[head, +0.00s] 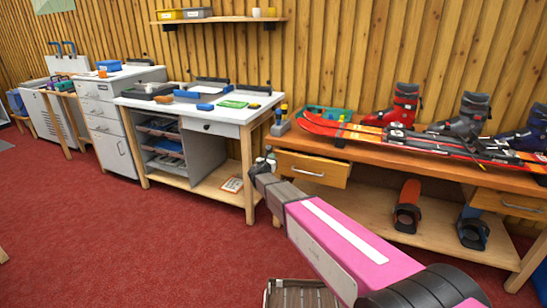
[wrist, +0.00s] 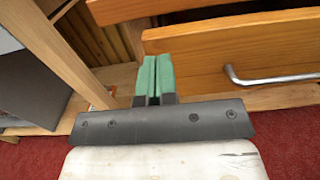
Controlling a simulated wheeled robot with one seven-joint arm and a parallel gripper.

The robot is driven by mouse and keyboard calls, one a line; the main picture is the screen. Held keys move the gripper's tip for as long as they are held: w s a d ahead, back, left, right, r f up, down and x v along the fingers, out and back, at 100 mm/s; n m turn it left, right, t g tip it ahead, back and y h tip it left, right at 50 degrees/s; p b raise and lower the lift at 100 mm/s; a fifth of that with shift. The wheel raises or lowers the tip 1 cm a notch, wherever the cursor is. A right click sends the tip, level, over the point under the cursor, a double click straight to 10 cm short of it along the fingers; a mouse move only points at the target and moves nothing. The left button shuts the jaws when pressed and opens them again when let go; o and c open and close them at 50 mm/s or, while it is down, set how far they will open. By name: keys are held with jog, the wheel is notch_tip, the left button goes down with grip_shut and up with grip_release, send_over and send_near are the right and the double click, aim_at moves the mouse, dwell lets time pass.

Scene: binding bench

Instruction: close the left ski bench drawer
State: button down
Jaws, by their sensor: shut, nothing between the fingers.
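The left ski bench drawer (head: 324,175) is a light wooden front with a grey bar handle, under the bench top. It appears to stand out somewhat from the bench; how far is hard to tell. In the wrist view its front (wrist: 245,45) fills the upper right, with the handle (wrist: 270,78) at the right. My gripper (head: 262,168) is at the drawer's left end in the head view. Its green fingers (wrist: 153,78) are together and empty, close to the left part of the drawer front. I cannot tell whether they touch it.
Ski boots (head: 403,102) and red skis (head: 400,138) lie on the ski bench (head: 385,153). A second drawer (head: 508,205) is at the right, with bindings (head: 407,208) on the shelf below. A white-topped workbench (head: 225,115) stands to the left. Red carpet (head: 150,240) is open in front.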

jog(key=v, duration=0.9)
jog(key=c, duration=1.5)
grip_release()
jog(key=shift+s, duration=0.15)
jog(key=shift+o, duration=0.2)
jog(key=d+f+m+g+h, duration=0.2)
jog(key=d+m, duration=0.5)
jog(key=m, duration=0.4)
jog(key=shift+s+d+m+g+h, duration=0.3)
jog(key=shift+d+h, duration=0.05)
jog(key=shift+h, duration=0.05)
jog(key=m+g+h, duration=0.2)
jog(key=m+g, duration=0.1)
jog(key=m, duration=0.7)
send_near(308, 173)
jog(key=x, duration=1)
jog(key=shift+w+f, duration=0.15)
jog(key=shift+w, duration=0.15)
jog(key=shift+c, duration=0.3)
grip_shut()
